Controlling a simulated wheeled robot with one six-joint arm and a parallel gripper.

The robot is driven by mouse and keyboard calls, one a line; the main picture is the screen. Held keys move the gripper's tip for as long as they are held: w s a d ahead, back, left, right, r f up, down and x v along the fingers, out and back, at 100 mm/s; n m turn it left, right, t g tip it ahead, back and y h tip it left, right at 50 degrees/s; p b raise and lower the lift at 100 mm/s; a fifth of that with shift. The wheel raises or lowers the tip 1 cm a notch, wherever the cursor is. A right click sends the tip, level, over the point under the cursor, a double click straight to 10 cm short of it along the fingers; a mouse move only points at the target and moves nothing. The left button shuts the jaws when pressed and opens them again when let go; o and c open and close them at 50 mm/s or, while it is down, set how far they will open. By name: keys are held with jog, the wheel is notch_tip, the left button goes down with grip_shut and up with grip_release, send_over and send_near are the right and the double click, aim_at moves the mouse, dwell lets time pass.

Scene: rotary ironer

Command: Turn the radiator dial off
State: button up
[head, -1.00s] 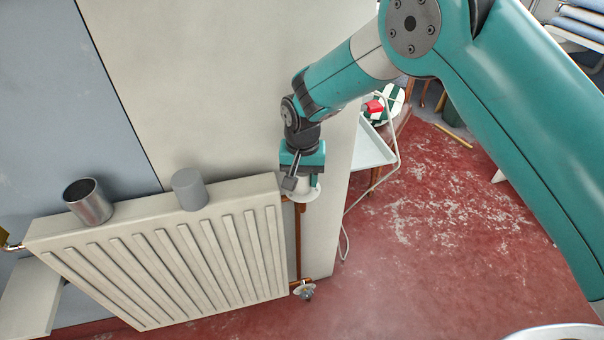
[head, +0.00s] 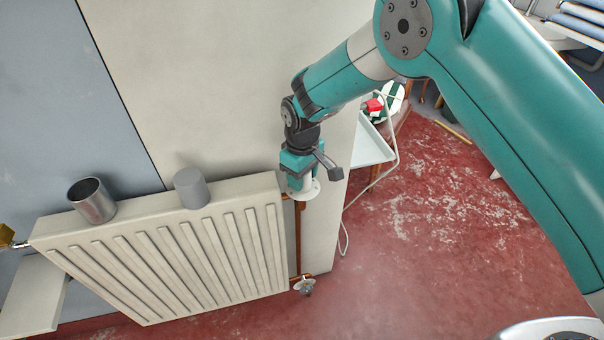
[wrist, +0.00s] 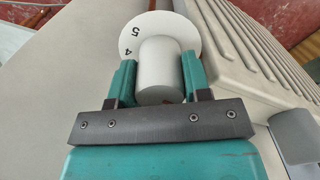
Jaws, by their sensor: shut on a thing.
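The radiator dial is a white round knob (wrist: 160,68) with a wider white disc (wrist: 183,30) under it. The disc shows the numerals 4 and 5 in the wrist view; its other marks are hidden. In the head view the dial (head: 309,192) sits at the radiator's upper right corner. My gripper (wrist: 158,80) is over the dial, with its teal fingers shut on the knob from both sides. In the head view my gripper (head: 301,184) points down onto the dial. The cream radiator (head: 170,255) stands left of it.
A metal cup (head: 93,203) and a grey cylinder (head: 190,188) stand at the radiator's top edge. A copper pipe (head: 298,240) runs down below the dial to a lower valve (head: 304,286). A white tray (head: 368,148) is to the right. The red floor is mostly clear.

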jog(key=n, duration=0.6)
jog(key=shift+n, duration=0.4)
dwell(0.3)
jog(key=o, duration=0.9)
notch_tip(320, 180, up, 18)
jog(key=shift+f, duration=0.25)
